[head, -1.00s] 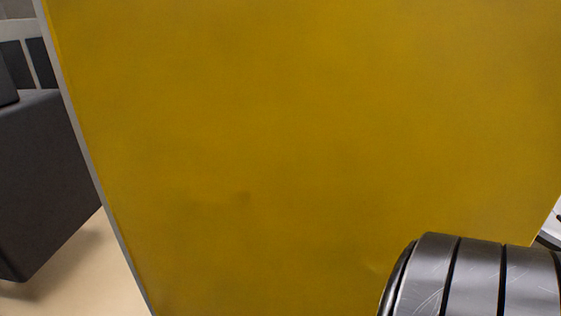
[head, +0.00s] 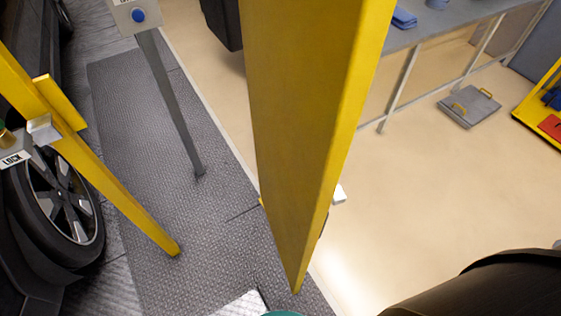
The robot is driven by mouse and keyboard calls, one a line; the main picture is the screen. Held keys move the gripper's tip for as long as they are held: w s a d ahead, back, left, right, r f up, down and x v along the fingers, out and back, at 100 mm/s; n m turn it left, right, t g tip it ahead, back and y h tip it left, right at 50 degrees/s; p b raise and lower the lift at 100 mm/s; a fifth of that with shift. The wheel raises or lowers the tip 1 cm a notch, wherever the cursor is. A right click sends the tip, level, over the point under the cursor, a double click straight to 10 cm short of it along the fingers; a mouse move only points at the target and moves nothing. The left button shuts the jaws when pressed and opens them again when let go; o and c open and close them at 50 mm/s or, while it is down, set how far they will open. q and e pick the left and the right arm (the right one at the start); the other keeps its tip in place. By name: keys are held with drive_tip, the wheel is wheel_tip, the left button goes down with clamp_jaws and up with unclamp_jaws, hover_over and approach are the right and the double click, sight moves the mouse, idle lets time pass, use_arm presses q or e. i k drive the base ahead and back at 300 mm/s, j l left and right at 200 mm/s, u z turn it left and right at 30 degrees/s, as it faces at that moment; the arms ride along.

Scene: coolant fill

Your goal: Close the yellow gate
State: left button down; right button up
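The yellow gate (head: 293,130) stands upright in the middle of the head view, seen nearly edge-on as a tall panel. Neither gripper shows; only a dark part of my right arm is visible at the lower right.
A car wheel (head: 60,195) is at the left behind the post. A grey pedestal with a blue button (head: 138,15) stands on the dark mat (head: 125,100). A grey bench (head: 440,28) is at the upper right. A grey hatch plate (head: 469,106) lies on the beige floor.

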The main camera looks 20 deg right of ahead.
sight(310, 65)
drive_tip(key=l+u, duration=0.15)
drive_tip(key=l, duration=0.4)
drive_tip(key=k+l+u, duration=0.2)
drive_tip(key=l, duration=0.35)
drive_tip(key=l+u, duration=0.15)
drive_tip(key=l, duration=0.45)
drive_tip(key=k, duration=0.05)
